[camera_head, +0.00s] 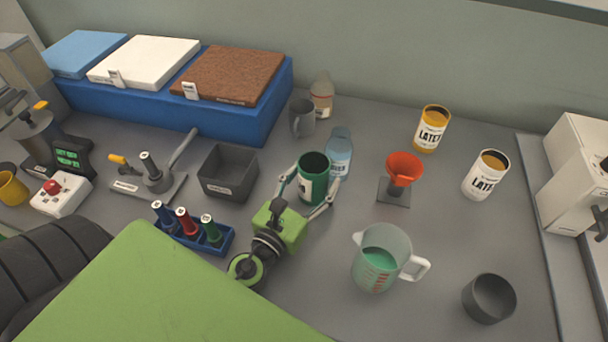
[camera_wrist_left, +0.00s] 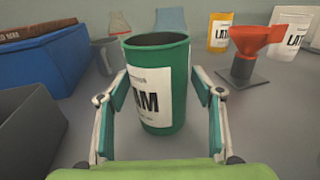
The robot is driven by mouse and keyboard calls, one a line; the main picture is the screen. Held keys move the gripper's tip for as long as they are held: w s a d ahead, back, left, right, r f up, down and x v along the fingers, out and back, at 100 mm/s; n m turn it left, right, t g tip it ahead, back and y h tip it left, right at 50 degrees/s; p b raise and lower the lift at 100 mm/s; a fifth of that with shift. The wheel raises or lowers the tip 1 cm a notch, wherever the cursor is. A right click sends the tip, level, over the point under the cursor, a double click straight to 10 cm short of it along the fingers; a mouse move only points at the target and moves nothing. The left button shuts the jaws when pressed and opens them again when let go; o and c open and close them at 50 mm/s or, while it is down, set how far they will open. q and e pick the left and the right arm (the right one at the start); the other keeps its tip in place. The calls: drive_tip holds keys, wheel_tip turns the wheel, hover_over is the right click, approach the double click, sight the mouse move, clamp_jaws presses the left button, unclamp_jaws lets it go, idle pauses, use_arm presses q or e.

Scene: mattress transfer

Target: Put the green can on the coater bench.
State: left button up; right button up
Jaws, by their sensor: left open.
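The green can (camera_head: 313,163) stands upright on the grey bench (camera_head: 330,255), with an open, dark top and a white label. It also shows in the left wrist view (camera_wrist_left: 172,90), large and central. My left gripper (camera_head: 312,184) reaches in from the near side with its fingers spread, one on each side of the can. In the wrist view a gap shows between each finger pad and the can. No surface in view is marked as the coater bench, so I cannot tell which it is. My right gripper is not in view.
A clear blue bottle (camera_head: 339,150) stands close behind the can, with a grey mug (camera_head: 302,118) farther back. A dark bin (camera_head: 228,172) is to the left. A red funnel (camera_head: 404,168) and a measuring jug (camera_head: 381,258) are to the right. A white machine (camera_head: 572,175) stands far right.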

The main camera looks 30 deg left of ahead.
use_arm(q)
drive_tip(key=s+b, duration=0.6)
drive_tip(key=s, duration=0.5)
drive_tip(key=shift+d+f, duration=0.1)
drive_tip(key=shift+f, duration=0.05)
drive_tip(key=shift+s+r+b, duration=0.25)
drive_tip(key=shift+s+b, duration=0.2)
drive_tip(key=shift+s, duration=0.1)
drive_tip(key=shift+f, duration=0.1)
